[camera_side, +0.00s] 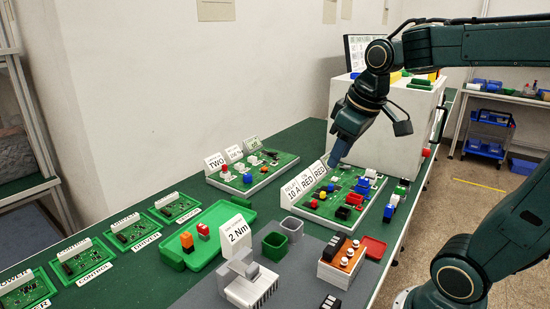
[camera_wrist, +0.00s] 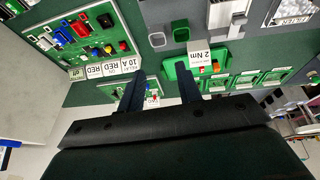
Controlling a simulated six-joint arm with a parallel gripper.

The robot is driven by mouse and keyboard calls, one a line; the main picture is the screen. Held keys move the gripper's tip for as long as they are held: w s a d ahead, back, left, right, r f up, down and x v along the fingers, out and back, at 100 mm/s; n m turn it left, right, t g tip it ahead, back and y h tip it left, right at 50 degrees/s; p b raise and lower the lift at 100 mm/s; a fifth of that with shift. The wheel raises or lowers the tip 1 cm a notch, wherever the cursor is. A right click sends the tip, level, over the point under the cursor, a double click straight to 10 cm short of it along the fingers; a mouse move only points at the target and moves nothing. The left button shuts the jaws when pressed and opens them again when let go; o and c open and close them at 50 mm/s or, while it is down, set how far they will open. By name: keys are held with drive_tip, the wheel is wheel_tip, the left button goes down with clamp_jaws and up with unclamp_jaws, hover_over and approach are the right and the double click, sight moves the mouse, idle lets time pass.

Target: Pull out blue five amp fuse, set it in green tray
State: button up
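The green tray (camera_side: 222,216) lies on the table at centre left, holding an orange piece (camera_side: 187,241) and a red piece (camera_side: 203,230). It is partly visible in the wrist view (camera_wrist: 171,76). I cannot tell which is the five amp fuse. My gripper (camera_side: 331,163) is above the far edge of that board, beside the label cards. In the wrist view my gripper (camera_wrist: 159,78) has its two fingers apart with nothing held.
A second board (camera_side: 262,173) with label cards stands behind. Small green boards (camera_side: 130,229) line the left. A grey clamp fixture (camera_side: 248,281), a "2 Nm" card (camera_side: 236,234), small bins (camera_side: 275,246) and an orange block (camera_side: 342,262) stand in front. A white box (camera_side: 400,130) stands at back right.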

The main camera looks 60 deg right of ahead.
drive_tip(key=w+d+g, duration=0.1)
drive_tip(key=w+d, duration=0.4)
drive_tip(key=d, duration=0.3)
drive_tip(key=g+y, duration=0.1)
drive_tip(key=g, duration=0.2)
hover_over(364, 179)
wheel_tip(364, 179, down, 13)
drive_tip(key=shift+d+f, duration=0.15)
drive_tip(key=shift+f, duration=0.05)
drive_tip(key=shift+f, duration=0.15)
drive_tip(key=shift+f, duration=4.8)
clamp_jaws()
